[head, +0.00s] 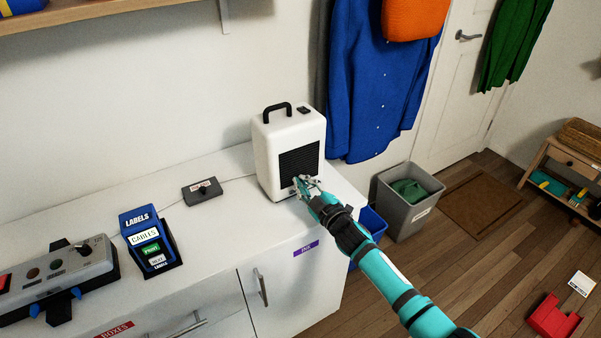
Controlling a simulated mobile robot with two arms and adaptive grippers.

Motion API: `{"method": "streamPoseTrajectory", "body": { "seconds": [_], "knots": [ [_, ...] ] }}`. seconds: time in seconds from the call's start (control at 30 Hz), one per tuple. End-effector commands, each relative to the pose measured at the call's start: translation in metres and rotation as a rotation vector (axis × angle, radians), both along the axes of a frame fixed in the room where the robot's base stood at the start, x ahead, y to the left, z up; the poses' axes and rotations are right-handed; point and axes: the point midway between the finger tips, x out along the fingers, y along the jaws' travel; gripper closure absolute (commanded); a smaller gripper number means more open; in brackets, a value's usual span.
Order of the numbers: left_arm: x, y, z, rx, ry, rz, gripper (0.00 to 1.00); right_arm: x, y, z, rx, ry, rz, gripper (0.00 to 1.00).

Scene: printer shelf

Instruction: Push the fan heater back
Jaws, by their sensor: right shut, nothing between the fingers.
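The fan heater (278,150) is a white upright box with a black handle on top and a black grille on its front. It stands upright on the white cabinet top (218,222), near the right end. My right gripper (303,182) is shut and empty, with its fingertips at the lower front of the heater, by the bottom of the grille. Whether the fingers touch the heater I cannot tell. The gripper hides a small part of the heater's lower front. My left gripper is out of view.
A small dark switch box (202,190) with a cable lies left of the heater. A blue label holder (150,243) and a grey control panel (60,277) stand further left. A wall lies behind. A grey bin (405,215) and a blue bin (371,222) stand on the floor at right.

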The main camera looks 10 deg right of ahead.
Motion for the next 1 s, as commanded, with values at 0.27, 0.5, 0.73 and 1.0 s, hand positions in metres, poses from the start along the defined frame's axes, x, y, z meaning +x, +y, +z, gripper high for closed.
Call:
{"method": "streamPoseTrajectory", "body": {
  "seconds": [0.27, 0.5, 0.73, 1.0],
  "knots": [
    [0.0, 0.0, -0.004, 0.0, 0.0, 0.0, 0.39, 0.005, 0.003, 0.0, 0.0, 0.001, 0.001, 1.0],
    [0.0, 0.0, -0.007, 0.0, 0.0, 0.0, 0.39, 0.01, 0.004, 0.0, 0.0, 0.0, 0.0, 1.0],
    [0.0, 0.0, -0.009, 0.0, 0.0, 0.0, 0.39, 0.014, 0.005, -0.001, 0.0, 0.0, 0.0, 1.0],
    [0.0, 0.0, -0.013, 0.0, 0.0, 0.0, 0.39, 0.02, 0.007, 0.0, 0.0, 0.0, 0.0, 1.0]
  ]
}}
